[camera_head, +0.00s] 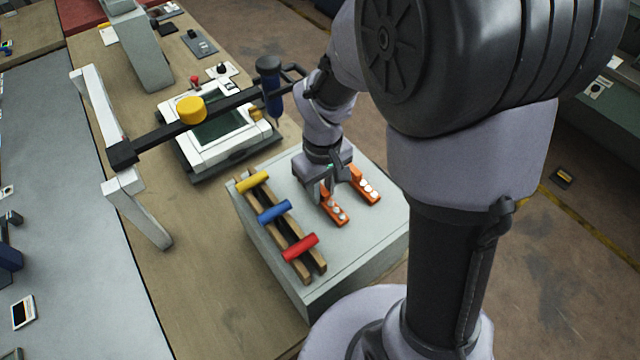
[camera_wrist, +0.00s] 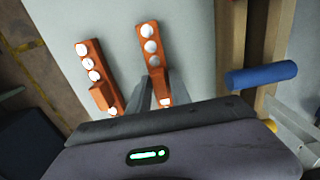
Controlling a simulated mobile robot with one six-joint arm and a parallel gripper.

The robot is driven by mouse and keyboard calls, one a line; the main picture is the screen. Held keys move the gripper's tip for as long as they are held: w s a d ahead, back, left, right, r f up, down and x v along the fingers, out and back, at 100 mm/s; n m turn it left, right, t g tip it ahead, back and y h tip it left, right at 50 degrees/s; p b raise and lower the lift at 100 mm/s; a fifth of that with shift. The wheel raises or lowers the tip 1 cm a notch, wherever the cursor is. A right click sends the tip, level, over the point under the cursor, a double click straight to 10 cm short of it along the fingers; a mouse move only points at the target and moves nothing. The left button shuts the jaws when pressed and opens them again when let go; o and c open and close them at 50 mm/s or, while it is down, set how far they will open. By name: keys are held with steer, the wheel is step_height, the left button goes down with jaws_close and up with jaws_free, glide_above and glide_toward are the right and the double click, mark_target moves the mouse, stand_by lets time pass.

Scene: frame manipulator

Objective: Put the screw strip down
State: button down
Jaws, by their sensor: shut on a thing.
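Two orange screw strips with round white screw heads are at the light grey box top. My gripper (camera_head: 324,190) is shut on the nearer screw strip (camera_head: 336,213), which also shows in the wrist view (camera_wrist: 151,47) with its gripped end partly hidden by the fingers. This strip is at or just over the box top; I cannot tell whether it touches. The other screw strip (camera_head: 368,188) lies to its right in the head view, apart from it and roughly parallel. It shows at the left in the wrist view (camera_wrist: 89,64).
The grey box (camera_head: 375,232) has a wooden rack (camera_head: 283,232) on its left side, with yellow, blue (camera_head: 274,211) and red (camera_head: 300,247) cylinders across it. A white device (camera_head: 215,135) and a bar with a screwdriver (camera_head: 269,85) stand behind. The box top's front right is clear.

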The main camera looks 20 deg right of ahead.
steer(key=shift+r, duration=0.1)
steer(key=shift+f, duration=0.2)
steer(key=c, duration=1.2)
jaws_free()
steer(key=shift+o, duration=0.2)
